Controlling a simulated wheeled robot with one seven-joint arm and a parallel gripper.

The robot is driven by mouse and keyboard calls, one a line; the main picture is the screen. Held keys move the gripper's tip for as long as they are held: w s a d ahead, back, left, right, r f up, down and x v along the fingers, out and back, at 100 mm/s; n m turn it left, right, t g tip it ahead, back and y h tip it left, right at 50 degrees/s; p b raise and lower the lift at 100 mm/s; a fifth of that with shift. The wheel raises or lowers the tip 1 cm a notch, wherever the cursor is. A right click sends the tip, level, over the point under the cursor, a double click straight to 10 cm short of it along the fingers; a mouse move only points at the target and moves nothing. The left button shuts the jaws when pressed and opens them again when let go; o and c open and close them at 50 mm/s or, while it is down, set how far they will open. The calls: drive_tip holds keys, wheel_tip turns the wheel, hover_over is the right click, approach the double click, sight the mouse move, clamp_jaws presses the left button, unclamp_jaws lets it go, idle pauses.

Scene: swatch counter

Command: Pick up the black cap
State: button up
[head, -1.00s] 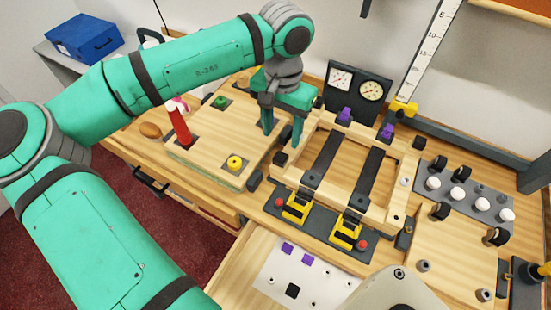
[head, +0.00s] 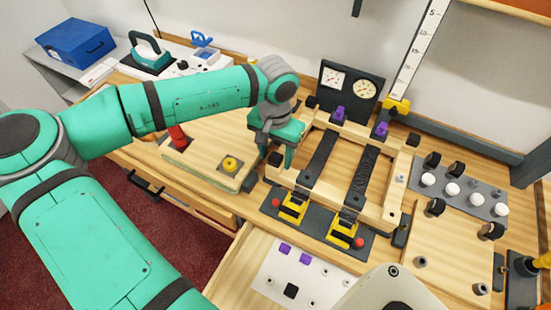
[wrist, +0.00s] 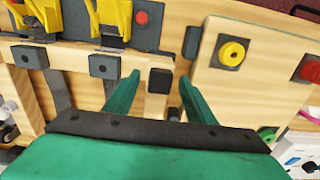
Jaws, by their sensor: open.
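The black cap (wrist: 160,80) is a small dark block at the corner of the wooden frame (wrist: 158,104). In the wrist view it lies between the tips of my open gripper (wrist: 159,79), with a gap on each side. In the head view the black cap (head: 276,159) shows between the green fingers of my gripper (head: 276,163), at the frame's near left corner. The fingers are empty. I cannot tell exactly how far the tips are above the frame.
A raised board with a yellow button (head: 230,164) stands close on the left. A dark block (head: 249,182) sits between board and frame. Yellow clamps (head: 292,207) line the frame's near side. Gauges (head: 350,87) stand behind. A drawer with purple blocks (head: 285,249) is open in front.

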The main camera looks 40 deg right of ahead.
sight(276, 157)
drive_tip(key=shift+c, duration=0.6)
drive_tip(key=c, duration=1.1)
drive_tip(key=shift+r, duration=0.5)
wheel_tip(276, 157, up, 2)
drive_tip(key=shift+r, duration=0.25)
drive_tip(key=s+a+r, duration=0.7)
drive_tip(key=s+r, duration=0.2)
drive_tip(key=s, duration=0.2)
drive_tip(key=shift+s+a+r, duration=0.25)
drive_tip(key=shift+s+a, duration=0.05)
drive_tip(key=shift+s, duration=0.1)
